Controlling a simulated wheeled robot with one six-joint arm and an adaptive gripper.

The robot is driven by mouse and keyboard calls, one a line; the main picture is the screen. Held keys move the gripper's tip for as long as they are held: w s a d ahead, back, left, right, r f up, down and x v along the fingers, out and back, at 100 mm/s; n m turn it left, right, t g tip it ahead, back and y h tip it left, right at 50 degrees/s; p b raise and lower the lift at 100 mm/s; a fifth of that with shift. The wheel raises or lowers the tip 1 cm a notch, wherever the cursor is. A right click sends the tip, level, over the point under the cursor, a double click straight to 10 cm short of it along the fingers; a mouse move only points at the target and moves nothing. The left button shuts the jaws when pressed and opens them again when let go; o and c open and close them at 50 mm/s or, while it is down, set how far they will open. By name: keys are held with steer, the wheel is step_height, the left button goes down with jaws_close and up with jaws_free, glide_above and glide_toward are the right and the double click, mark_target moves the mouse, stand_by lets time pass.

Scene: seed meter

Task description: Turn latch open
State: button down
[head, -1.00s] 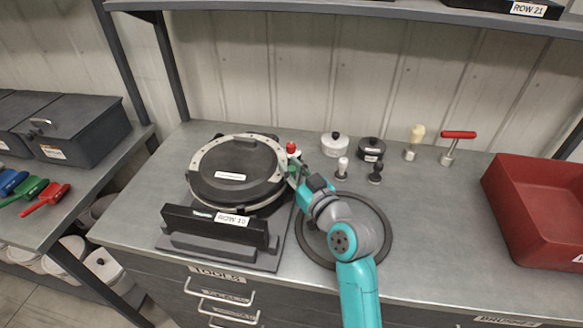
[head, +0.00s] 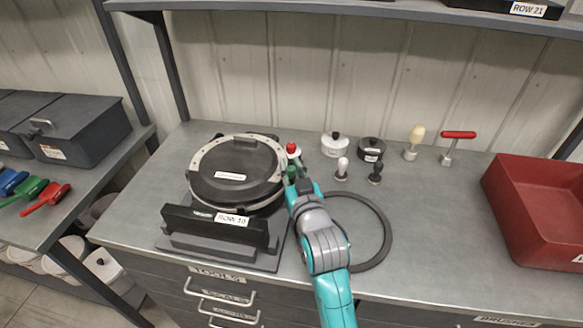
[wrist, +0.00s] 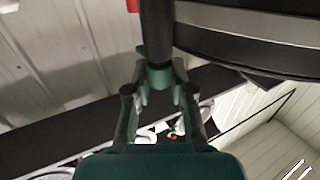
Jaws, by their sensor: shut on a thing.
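The seed meter is a round black drum (head: 240,190) with a pale rim, upright on a dark base at the left of the bench. At its right edge, a red knob (head: 292,147) tops a pale fitting. My gripper (head: 291,176) is just below this fitting in the head view, close to the drum's right side. In the wrist view, my gripper (wrist: 160,88) is shut on the latch, a dark bar with a green collar (wrist: 160,74). The drum's curved edge (wrist: 250,38) is to its right. My arm partly hides the contact in the head view.
A dark ring (head: 383,240) lies flat on the bench right of my arm. Two lidded pots (head: 335,146) (head: 371,150) and several small handled tools stand behind it. A red bin (head: 540,205) is at the far right. The bench between ring and bin is clear.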

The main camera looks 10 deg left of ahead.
steer(key=shift+f, duration=0.1)
steer(key=c, duration=1)
jaws_free()
steer(key=v, duration=1.2)
steer(key=shift+s, duration=0.1)
